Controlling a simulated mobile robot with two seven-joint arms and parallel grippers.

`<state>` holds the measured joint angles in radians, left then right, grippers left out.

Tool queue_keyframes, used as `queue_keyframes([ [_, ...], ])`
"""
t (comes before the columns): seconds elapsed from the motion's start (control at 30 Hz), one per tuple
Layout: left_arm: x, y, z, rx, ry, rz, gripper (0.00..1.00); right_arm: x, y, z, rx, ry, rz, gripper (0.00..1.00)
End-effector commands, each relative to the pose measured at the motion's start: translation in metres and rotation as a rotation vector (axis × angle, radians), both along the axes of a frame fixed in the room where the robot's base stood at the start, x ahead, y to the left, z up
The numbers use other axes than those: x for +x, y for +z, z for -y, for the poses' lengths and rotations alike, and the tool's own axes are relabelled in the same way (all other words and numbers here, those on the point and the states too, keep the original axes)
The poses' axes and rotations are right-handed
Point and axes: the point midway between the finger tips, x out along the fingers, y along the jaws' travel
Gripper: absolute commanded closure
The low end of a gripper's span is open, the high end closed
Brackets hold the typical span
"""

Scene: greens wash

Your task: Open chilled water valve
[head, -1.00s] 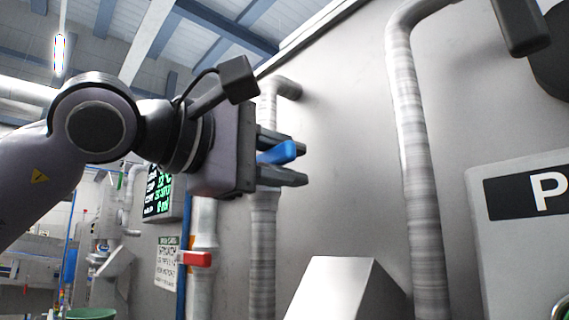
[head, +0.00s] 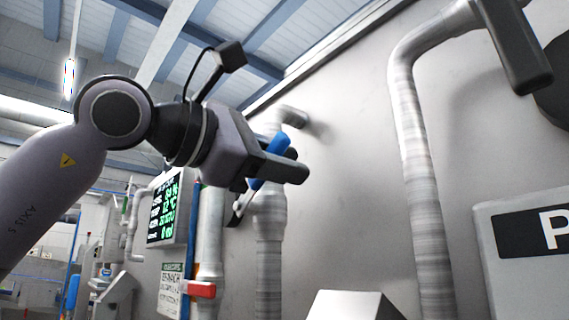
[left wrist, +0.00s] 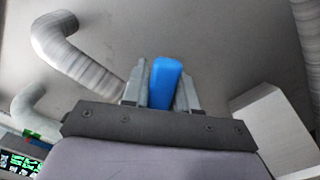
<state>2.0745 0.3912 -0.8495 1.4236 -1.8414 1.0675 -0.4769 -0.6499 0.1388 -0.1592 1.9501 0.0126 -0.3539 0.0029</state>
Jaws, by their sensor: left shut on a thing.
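The blue valve handle (head: 281,143) is on a grey vertical pipe (head: 269,225) by the metal wall. It points steeply up and slightly right. My left gripper (head: 295,163) is shut on this handle, with the fingers crossing it. In the left wrist view the blue handle (left wrist: 165,84) stands between the two grey fingers of my gripper (left wrist: 162,72). The valve body is partly hidden behind the gripper.
A red handle (head: 201,289) is on another pipe (head: 211,240) at lower left. A display with green text (head: 163,210) hangs behind it, above a sign (head: 171,290). A large pipe (head: 415,160) and a panel marked P (head: 525,250) are at right.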

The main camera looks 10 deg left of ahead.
Motion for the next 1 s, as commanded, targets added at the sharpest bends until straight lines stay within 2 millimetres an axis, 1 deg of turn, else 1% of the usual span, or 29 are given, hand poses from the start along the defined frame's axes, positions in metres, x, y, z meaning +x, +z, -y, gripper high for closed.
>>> queue_keyframes([
  [0.43,0.001,0.001,-0.001,-0.010,0.002,-0.010,1.00,0.000,0.000,0.000,-0.001,0.001,0.000,0.57],
  [0.47,0.001,0.001,-0.001,-0.010,0.002,-0.010,0.69,0.000,0.000,0.000,-0.001,0.001,0.000,0.57],
  [0.5,0.001,0.001,-0.001,-0.010,0.002,-0.010,0.56,0.000,0.000,0.000,-0.001,0.001,0.000,0.57],
  [0.53,0.001,0.001,-0.001,-0.009,0.002,-0.009,0.51,0.000,0.000,0.000,-0.001,0.001,0.000,0.57],
  [0.83,0.000,0.001,-0.002,-0.010,0.001,-0.009,0.51,0.000,-0.001,0.000,-0.001,0.001,0.000,0.57],
  [0.93,-0.006,0.000,-0.008,-0.010,0.003,-0.007,0.51,0.000,-0.004,0.000,-0.001,0.001,0.000,0.57],
  [1.0,-0.014,0.000,-0.016,-0.011,0.003,-0.005,0.51,0.000,-0.008,0.000,-0.001,0.001,0.000,0.57],
])
